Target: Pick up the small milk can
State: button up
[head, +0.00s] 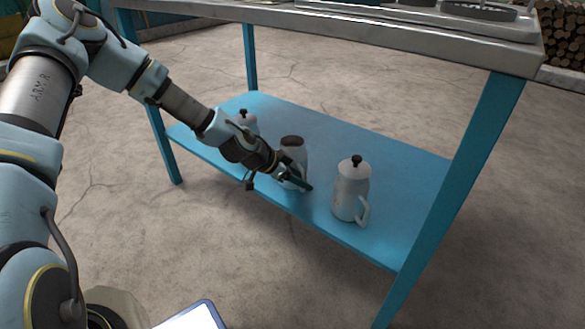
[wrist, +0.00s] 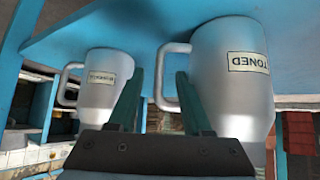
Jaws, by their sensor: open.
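Three pale metal milk cans stand on the blue shelf: a left can (head: 247,120) with a black knob, partly behind my arm, a middle can (head: 294,152) with a dark brown top, and a right can (head: 350,192) with a black knob and side handle. I cannot tell for sure which is the small one. My gripper (head: 308,187) is at the middle can's lower front. The wrist view looks upside down. There my gripper (wrist: 160,76) is open, its fingers around the handle of a large-looking can (wrist: 232,90) labelled TONED. Another labelled can (wrist: 100,88) is to the left, apart from the fingers.
The blue shelf (head: 400,160) is bare behind and right of the cans. A steel tabletop (head: 400,22) lies above it, with blue legs (head: 455,180) at the corners. Stacked logs (head: 565,35) show at the far right. The concrete floor in front is open.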

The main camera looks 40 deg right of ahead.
jog(key=b+x, duration=0.1)
jog(key=x, duration=0.3)
jog(key=shift+f, duration=0.15)
jog(key=shift+s, duration=0.1)
grip_shut()
dwell(1.1)
